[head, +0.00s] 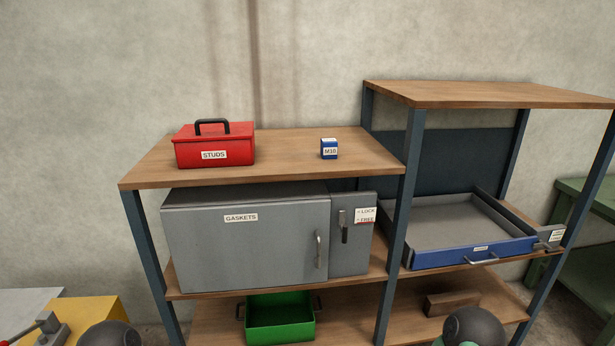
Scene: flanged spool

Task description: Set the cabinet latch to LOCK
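The grey cabinet labelled GASKETS (245,250) stands on the middle shelf of the left rack, with its door shut and a vertical handle (320,250) at the door's right side. The cabinet latch (344,230) is a small dark upright lever on the grey panel right of the door. A label (365,215) beside it reads LOCK above FREE. The lever's dark part reaches down below the label; its exact setting is too small to tell. Neither gripper is in view; only dark rounded parts, apparently of my arms, show at the bottom edge.
A red STUDS box (214,146) and a blue M10 box (329,149) stand on the rack's top. A green bin (280,318) sits below the cabinet. A rack post (397,225) stands right of the latch panel. A blue-fronted drawer (470,252) is farther right.

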